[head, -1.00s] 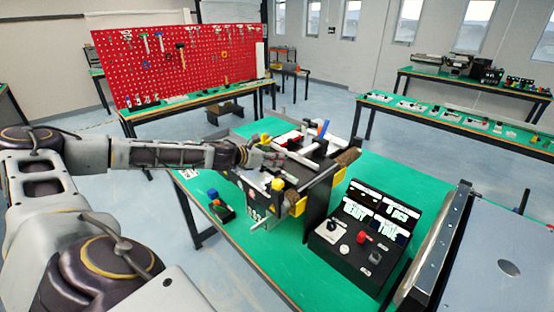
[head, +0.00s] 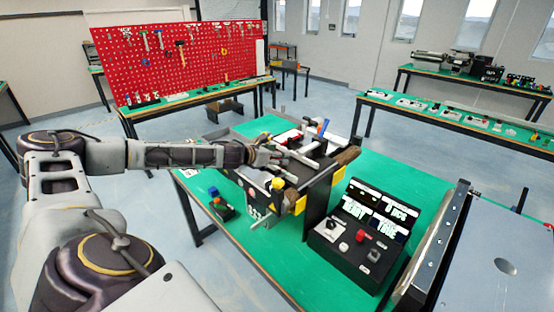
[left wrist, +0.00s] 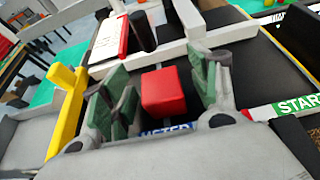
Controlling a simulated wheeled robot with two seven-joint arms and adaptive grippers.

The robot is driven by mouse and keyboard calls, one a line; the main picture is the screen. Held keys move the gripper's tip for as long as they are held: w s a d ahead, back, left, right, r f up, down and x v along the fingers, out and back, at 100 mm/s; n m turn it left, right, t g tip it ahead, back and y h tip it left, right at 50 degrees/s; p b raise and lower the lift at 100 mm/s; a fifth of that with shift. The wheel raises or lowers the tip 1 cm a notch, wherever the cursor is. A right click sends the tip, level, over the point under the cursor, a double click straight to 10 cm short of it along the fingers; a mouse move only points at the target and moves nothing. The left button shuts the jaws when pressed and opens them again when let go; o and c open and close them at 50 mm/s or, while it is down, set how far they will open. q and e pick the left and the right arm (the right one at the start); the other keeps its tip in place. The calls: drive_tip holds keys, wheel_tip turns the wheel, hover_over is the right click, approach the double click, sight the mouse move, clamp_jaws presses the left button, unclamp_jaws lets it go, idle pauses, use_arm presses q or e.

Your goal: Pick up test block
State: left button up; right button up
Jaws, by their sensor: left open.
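The test block looks to be the red cube (left wrist: 163,92) in the left wrist view, lying on the conveyor machine between my left gripper's fingers. My left gripper (left wrist: 157,92) is open, with its green-padded fingers on either side of the cube; I cannot tell whether they touch it. In the head view my left gripper (head: 275,158) is low over the conveyor machine (head: 318,200), and the cube is hidden there. My right gripper is not in view.
A black control box (head: 357,235) with lit displays stands right of the machine on the green table (head: 270,262). A small button box (head: 220,206) is at the left. White bars and a red-and-white part (left wrist: 110,40) lie beyond the fingers. A yellow part (left wrist: 65,120) stands left of them.

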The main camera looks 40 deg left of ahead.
use_arm(q)
drive_tip(key=c, duration=1.1)
drive_tip(key=shift+r, duration=0.1)
drive_tip(key=shift+r, duration=0.15)
drive_tip(key=shift+r+p, duration=0.75)
wheel_tip(320, 180, up, 6)
drive_tip(key=p, duration=0.4)
drive_tip(key=shift+f, duration=0.2)
drive_tip(key=shift+r+p, duration=0.75)
drive_tip(key=shift+r, duration=0.5)
